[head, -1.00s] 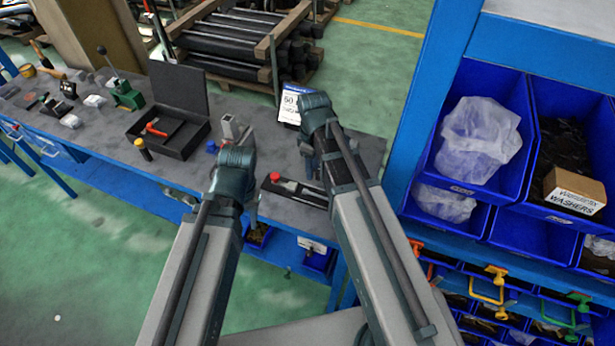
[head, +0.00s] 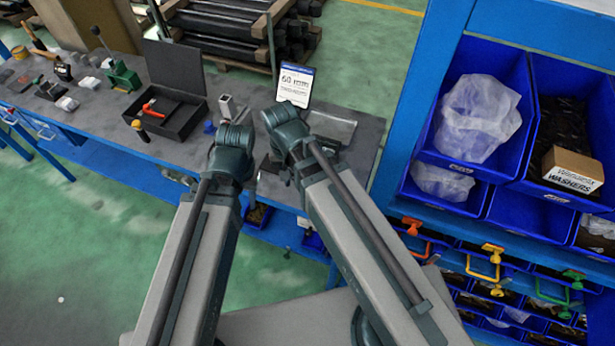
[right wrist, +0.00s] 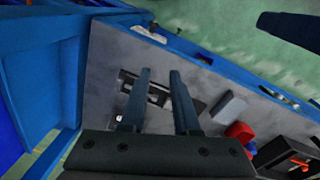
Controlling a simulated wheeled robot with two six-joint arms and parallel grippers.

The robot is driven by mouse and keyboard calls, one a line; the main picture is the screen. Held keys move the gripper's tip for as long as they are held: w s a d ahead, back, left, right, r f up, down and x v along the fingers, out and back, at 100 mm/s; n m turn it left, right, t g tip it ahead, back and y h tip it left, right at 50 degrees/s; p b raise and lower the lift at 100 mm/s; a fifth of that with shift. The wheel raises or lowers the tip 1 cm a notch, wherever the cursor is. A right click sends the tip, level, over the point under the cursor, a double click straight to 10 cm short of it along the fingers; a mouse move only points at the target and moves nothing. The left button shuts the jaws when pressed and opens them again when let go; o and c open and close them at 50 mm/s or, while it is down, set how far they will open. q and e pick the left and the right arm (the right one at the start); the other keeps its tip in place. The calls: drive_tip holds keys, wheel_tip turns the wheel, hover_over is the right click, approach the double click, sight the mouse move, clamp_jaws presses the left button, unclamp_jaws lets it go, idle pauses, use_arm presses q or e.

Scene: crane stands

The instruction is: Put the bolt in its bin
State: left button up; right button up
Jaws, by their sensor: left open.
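I cannot pick out a single bolt with certainty in either view. Blue bins stand in the rack at the right of the head view; the upper right bin (head: 590,85) holds dark small parts and a washers box. My left gripper (head: 250,188) is over the bench's front edge, its fingers mostly hidden by its wrist. My right gripper (head: 276,172) is just right of it, over the bench. In the right wrist view my right gripper (right wrist: 160,75) has its fingers apart with nothing between them, above a dark flat item (right wrist: 155,92) on the bench.
The grey bench (head: 95,115) carries an open black case (head: 190,120), a green lever tool (head: 122,75), a blue-capped item (head: 209,127) and a printed sign (head: 295,86). The upper left bin (head: 435,135) holds a clear plastic bag. Smaller drawers hang below the rack.

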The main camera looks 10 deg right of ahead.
drive_tip(key=w+d+m+y, duration=0.1)
drive_tip(key=w+d+m, duration=0.35)
drive_tip(key=m, duration=0.65)
drive_tip(key=w+d+m, duration=0.3)
drive_tip(key=w+m, duration=0.3)
drive_tip(key=m, duration=0.5)
drive_tip(key=shift+n, duration=0.3)
drive_tip(key=f+b, duration=0.8)
drive_tip(key=shift+w+d+f, duration=0.1)
drive_tip(key=shift+d+f, duration=0.1)
drive_tip(key=shift+f, duration=0.1)
wheel_tip(320, 180, down, 6)
drive_tip(key=b, duration=0.6)
drive_tip(key=shift+w+r, duration=0.15)
drive_tip(key=shift+r, duration=0.1)
drive_tip(key=shift+r, duration=0.1)
clamp_jaws()
